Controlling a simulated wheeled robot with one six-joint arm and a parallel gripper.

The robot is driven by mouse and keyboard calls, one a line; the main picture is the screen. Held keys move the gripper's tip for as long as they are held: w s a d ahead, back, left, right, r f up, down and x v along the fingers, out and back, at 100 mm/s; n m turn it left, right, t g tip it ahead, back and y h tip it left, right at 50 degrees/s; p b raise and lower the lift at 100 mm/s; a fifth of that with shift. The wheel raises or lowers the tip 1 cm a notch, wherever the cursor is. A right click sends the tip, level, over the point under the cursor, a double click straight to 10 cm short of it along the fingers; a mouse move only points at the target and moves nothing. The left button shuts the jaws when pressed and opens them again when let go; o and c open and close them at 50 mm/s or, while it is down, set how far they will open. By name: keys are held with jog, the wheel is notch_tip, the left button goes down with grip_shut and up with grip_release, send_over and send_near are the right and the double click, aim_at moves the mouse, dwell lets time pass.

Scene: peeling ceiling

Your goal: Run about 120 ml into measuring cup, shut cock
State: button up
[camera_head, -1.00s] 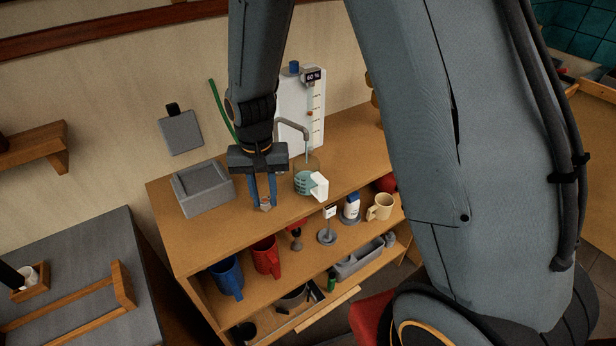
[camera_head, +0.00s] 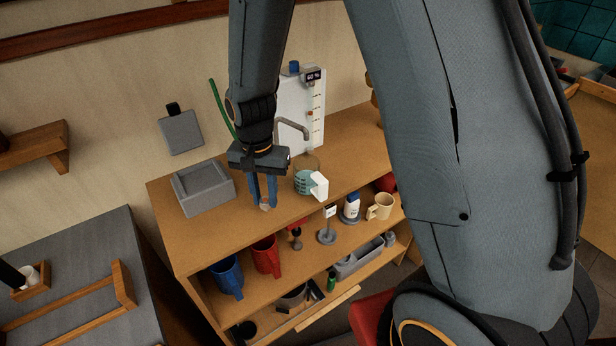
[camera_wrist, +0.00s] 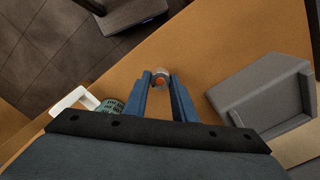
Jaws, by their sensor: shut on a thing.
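No stream shows between spout and cup. The liquid level in the cup cannot be read. My gripper (camera_head: 264,206) is left of the cup, pointing down, its blue fingers shut on a small grey piece with an orange centre, seemingly the cock (camera_wrist: 160,78). The fingers hide part of it.
A grey box (camera_head: 203,188) sits left of my gripper. Mugs and other items fill the shelves below. The counter's front left is clear.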

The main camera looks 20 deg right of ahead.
dwell(0.5)
jog(key=n, duration=0.3)
jog(key=m, duration=0.3)
dwell(0.4)
dwell(0.4)
jog(key=o, duration=0.7)
jog(key=shift+c, duration=0.2)
jog(key=shift+o, duration=0.3)
